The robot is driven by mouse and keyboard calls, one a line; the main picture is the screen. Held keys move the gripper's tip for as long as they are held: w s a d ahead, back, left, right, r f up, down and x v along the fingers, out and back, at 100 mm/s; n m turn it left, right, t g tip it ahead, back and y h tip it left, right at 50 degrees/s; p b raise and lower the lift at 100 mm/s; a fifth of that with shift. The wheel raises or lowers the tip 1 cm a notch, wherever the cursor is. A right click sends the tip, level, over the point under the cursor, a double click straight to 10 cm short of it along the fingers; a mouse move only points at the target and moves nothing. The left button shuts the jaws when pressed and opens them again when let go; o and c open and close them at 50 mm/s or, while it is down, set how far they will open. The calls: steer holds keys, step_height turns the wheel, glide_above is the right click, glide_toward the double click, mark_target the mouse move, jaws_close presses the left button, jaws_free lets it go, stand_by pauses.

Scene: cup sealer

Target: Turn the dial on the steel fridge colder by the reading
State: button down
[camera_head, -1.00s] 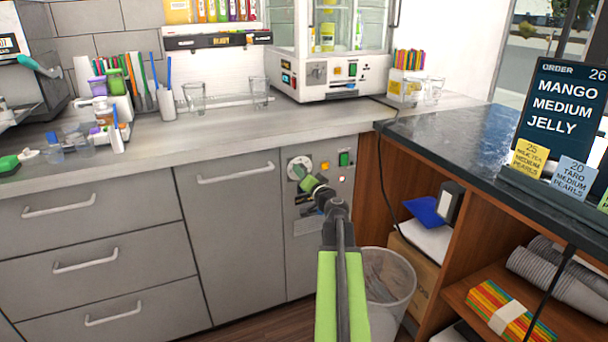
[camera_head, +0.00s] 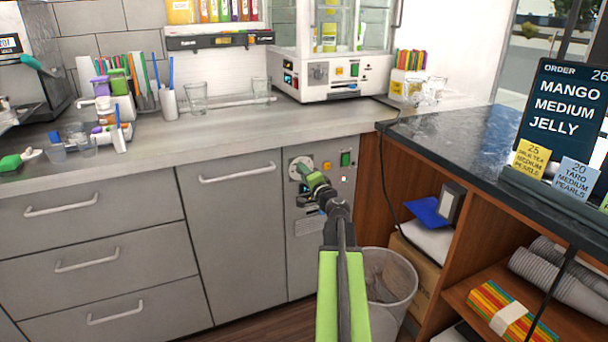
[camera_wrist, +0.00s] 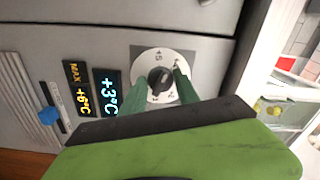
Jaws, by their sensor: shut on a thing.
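The steel fridge (camera_head: 318,240) is the grey panel under the counter, right of the drawers. Its dial (camera_wrist: 150,91) has a white face with numbers and a dark knob (camera_wrist: 160,78) in the wrist view. In the head view the dial (camera_head: 296,164) is partly hidden by my gripper (camera_head: 308,174). The green fingers of my gripper (camera_wrist: 162,86) are on either side of the knob, shut on it. Beside the dial, a display (camera_wrist: 109,93) reads +3°C in blue. Another display (camera_wrist: 81,98) reads MAX +6°C in yellow.
A blue slider (camera_wrist: 48,116) sits near the displays. An orange button (camera_head: 327,167) and a green button (camera_head: 346,159) are right of the dial. A bin (camera_head: 392,310) stands below right. A cable (camera_head: 381,180) hangs by the open wooden shelves (camera_head: 470,255).

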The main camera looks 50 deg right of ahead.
steer(key=shift+s+d+m, duration=0.1)
steer(key=shift+m, duration=1.7)
steer(key=c, duration=1)
jaws_free()
steer(key=shift+o, duration=0.5)
